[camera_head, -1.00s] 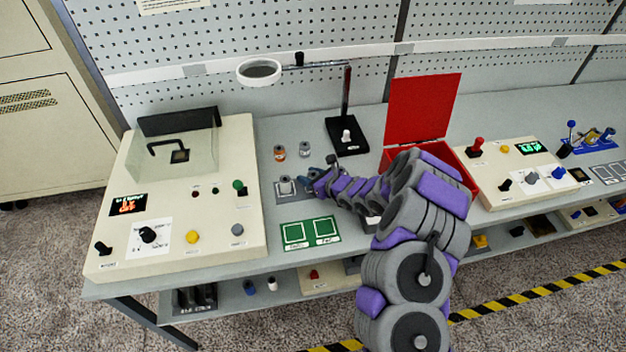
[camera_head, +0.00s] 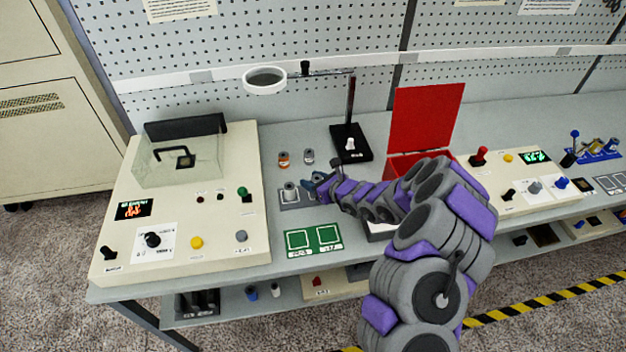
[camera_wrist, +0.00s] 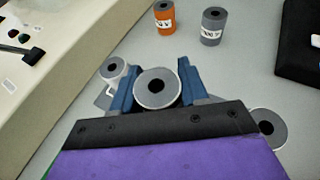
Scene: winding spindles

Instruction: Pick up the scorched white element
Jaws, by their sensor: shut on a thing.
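In the wrist view, the two blue fingers of my gripper (camera_wrist: 157,90) are shut on a pale element (camera_wrist: 145,101) with a grey ringed top and a dark central hole. Its sides are mostly hidden by my gripper, so I cannot see scorch marks. A second white element (camera_wrist: 113,69) stands at the left, just outside the left finger. A third pale element (camera_wrist: 268,125) shows at the right, partly behind my gripper's body. In the head view, my gripper (camera_head: 312,184) is low over the bench, right beside the small grey holder (camera_head: 288,205).
An orange spool (camera_head: 284,159) and a grey spool (camera_head: 308,157) stand behind. The beige machine (camera_head: 205,258) is at the left, the black lamp base (camera_head: 350,155) behind, and the red open box (camera_head: 425,115) at the right. Two green pads (camera_head: 313,238) lie in front.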

